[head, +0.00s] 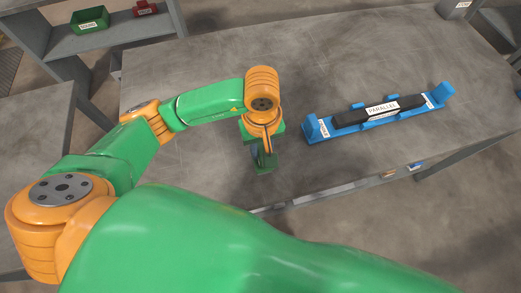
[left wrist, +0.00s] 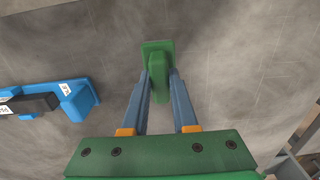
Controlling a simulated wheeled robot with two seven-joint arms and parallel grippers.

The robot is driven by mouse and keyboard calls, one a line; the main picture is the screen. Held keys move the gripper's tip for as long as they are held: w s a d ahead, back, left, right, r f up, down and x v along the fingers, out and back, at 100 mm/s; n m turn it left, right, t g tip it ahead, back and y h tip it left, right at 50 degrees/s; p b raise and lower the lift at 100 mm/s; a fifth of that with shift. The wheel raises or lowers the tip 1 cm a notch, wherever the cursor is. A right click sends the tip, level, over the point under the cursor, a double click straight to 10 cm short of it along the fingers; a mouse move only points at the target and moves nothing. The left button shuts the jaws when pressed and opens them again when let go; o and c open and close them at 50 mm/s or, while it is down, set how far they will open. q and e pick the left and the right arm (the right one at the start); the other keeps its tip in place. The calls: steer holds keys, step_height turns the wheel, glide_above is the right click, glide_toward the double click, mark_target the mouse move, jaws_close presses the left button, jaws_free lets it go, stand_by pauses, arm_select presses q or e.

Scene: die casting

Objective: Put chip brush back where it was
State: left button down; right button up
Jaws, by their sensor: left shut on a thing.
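My left gripper (left wrist: 160,76) is shut on a green object, which I take to be the chip brush (left wrist: 157,47). It has a flat, wide far end and a narrower part between the two blue-grey fingers. In the head view my left gripper (head: 259,148) points down over the grey table, with the green brush (head: 266,164) at its tip. I cannot tell whether the brush touches the table. My right gripper is not in view.
A blue holder (head: 315,131) bearing a black bar labelled PARALLEL (head: 381,108) stands on the table right of my gripper. A green bin (head: 90,20) and a red bin (head: 145,8) sit on a shelf at upper left. The table between is clear.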

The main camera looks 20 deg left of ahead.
mark_target(262, 150)
arm_select(q)
step_height(262, 150, down, 3)
steer(key=shift+r+p, duration=0.1)
steer(key=shift+p, duration=0.55)
steer(key=shift+f+b, duration=0.35)
steer(key=shift+f, duration=0.05)
steer(key=c, duration=0.7)
jaws_free()
steer(key=shift+r+p, duration=0.4)
step_height(262, 150, up, 11)
steer(key=shift+w+f+b, duration=0.1)
steer(key=shift+b, duration=0.45)
steer(key=shift+r, duration=0.45)
